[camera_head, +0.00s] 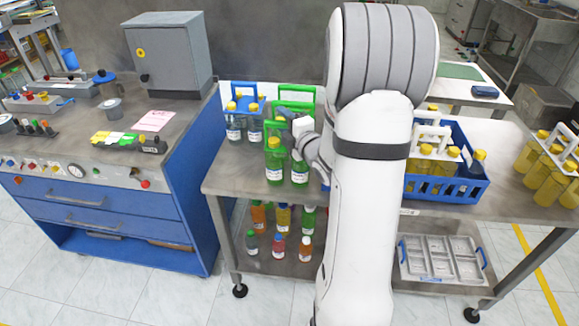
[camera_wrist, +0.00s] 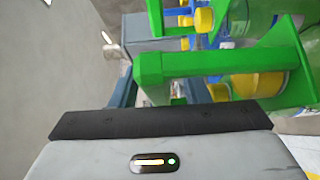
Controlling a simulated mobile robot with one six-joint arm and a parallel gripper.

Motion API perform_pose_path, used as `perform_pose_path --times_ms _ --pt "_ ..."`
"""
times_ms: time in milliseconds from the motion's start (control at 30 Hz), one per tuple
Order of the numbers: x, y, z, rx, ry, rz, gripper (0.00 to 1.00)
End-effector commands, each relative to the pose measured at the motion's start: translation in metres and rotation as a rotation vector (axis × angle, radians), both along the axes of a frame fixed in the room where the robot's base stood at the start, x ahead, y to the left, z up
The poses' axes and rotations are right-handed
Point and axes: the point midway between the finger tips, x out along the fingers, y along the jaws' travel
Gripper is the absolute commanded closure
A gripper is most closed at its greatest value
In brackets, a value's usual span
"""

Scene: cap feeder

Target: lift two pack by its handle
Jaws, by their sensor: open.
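A pack of two green bottles (camera_head: 275,166) with a green handle stands upright near the left end of the metal table in the head view. In the wrist view its green handle (camera_wrist: 215,63) lies crosswise just beyond the dark edge of my gripper (camera_wrist: 160,122), with a green bottle and yellow caps beyond. In the head view my gripper (camera_head: 303,128) is beside the pack's upper right side, partly hidden by my arm. It is open, and nothing shows held in it. Whether it touches the handle cannot be told.
A blue-handled bottle pack (camera_head: 234,131) stands close behind on the left. Another green handle (camera_head: 296,92) rises behind. A blue crate (camera_head: 462,190) with yellow bottles is right of my arm, and more yellow bottles (camera_head: 545,180) stand far right.

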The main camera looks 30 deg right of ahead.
Motion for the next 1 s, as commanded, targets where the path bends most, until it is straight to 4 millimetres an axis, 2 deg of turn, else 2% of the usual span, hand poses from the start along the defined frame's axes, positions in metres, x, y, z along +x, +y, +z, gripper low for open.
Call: perform_pose_path --times_ms 233,733,1000 --pt "0.0014 -0.0002 -0.0001 0.0 0.0 -0.001 0.59" --pt "0.001 -0.0006 -0.0002 0.0 0.001 -0.002 1.0" --pt "0.0009 -0.0008 -0.0004 0.001 0.001 -0.002 1.0"
